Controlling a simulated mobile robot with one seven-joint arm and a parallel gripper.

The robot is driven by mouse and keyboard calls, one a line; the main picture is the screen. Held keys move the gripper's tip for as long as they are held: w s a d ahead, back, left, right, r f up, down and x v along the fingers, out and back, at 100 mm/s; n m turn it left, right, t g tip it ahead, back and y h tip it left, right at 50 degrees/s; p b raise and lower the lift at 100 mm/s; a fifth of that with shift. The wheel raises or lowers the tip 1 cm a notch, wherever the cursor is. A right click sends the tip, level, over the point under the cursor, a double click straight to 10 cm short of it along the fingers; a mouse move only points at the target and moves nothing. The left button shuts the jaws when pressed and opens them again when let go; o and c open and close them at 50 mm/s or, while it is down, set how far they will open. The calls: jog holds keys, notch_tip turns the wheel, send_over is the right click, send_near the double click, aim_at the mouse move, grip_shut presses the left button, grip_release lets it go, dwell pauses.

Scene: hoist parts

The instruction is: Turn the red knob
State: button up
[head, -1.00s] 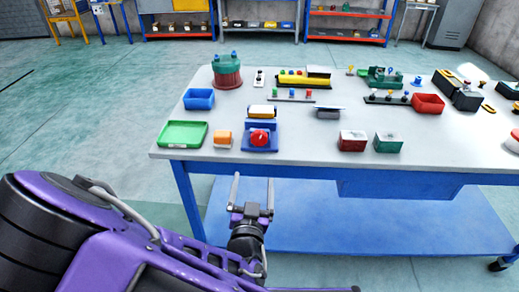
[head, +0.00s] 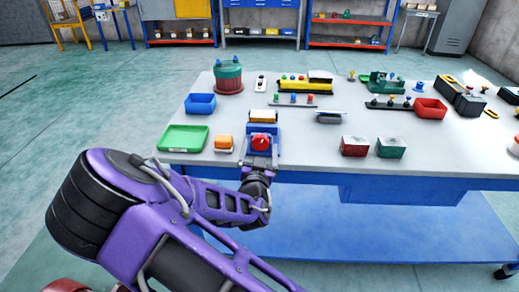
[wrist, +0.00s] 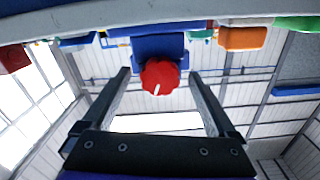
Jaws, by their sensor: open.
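The red knob (head: 261,142) sits on the front of a blue device (head: 264,128) near the front edge of the table. In the wrist view the red knob (wrist: 160,77) has a white mark pointing down and shows between and just beyond the fingertips. My gripper (head: 259,162) is at the table's front edge, right in front of the knob. It also shows in the wrist view (wrist: 159,78), with its two fingers apart on either side of the knob. Nothing is held. Whether a finger touches the knob I cannot tell.
A green tray (head: 183,139) and an orange block (head: 224,143) stand left of the device. Dark red (head: 354,146) and green (head: 391,147) boxes stand to its right. A blue bin (head: 200,103) is behind. The tabletop between device and red box is clear.

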jog(key=c, duration=1.4)
jog(key=shift+o, duration=0.2)
jog(key=shift+n, duration=0.3)
jog(key=n, duration=1.1)
jog(key=shift+d+r+n+p, duration=0.1)
jog(key=shift+d+n+p, duration=0.05)
jog(key=shift+n+p, duration=0.15)
jog(key=n, duration=0.6)
jog(key=shift+p, duration=0.4)
jog(key=n, duration=0.5)
jog(key=shift+d+r, duration=0.1)
jog(key=shift+n, duration=0.4)
